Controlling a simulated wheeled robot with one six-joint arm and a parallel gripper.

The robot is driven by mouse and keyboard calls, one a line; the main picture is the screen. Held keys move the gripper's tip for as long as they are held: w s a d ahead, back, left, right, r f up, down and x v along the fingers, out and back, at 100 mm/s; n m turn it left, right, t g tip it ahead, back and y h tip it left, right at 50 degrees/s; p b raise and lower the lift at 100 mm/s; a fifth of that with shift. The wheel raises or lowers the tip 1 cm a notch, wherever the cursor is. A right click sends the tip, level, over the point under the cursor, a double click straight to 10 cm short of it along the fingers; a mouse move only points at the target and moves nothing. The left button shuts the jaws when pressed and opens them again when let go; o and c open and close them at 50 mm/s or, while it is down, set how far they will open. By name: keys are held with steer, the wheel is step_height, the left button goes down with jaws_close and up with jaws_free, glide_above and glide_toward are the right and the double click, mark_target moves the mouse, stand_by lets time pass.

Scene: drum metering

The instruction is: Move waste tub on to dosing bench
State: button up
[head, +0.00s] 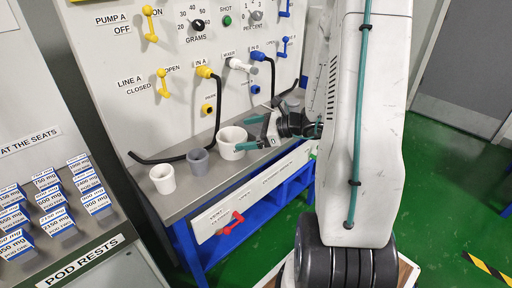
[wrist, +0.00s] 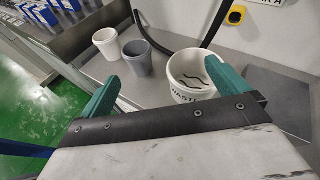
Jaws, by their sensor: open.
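The waste tub (wrist: 190,68) is a wide white tub on the steel bench, with lettering reading "WASTE" on its front and some dark curved strands inside. It also shows in the head view (head: 231,143), the rightmost of the vessels there. My gripper (head: 258,134) is at the tub, its green-tipped fingers apart. In the wrist view the fingers (wrist: 165,95) spread in front of the tub, and the right finger overlaps its right side. I cannot tell whether either finger touches it. The dosing bench (head: 192,192) is the steel top below the control panel.
A grey cup (head: 199,162) and a white cup (head: 162,179) stand left of the tub. A black hose (head: 170,159) runs behind them from the panel. A red lever (head: 230,223) sits on the bench front. Pod boxes (head: 50,206) stand on the left rack.

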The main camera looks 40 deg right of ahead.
steer(key=s+a+r+n+g, duration=0.55)
steer(key=a+n, duration=0.25)
steer(key=a, duration=0.2)
steer(key=s+a+r+n+g, duration=0.55)
steer(key=a+n, duration=0.25)
steer(key=a, duration=0.2)
steer(key=s+d+r+n+h, duration=0.2)
steer(key=s+r+n+h, duration=0.2)
steer(key=s+n+h, duration=0.4)
steer(key=s+n, duration=0.3)
steer(key=s, duration=0.2)
steer(key=shift+r+t, duration=0.2)
steer(key=shift+t, duration=0.2)
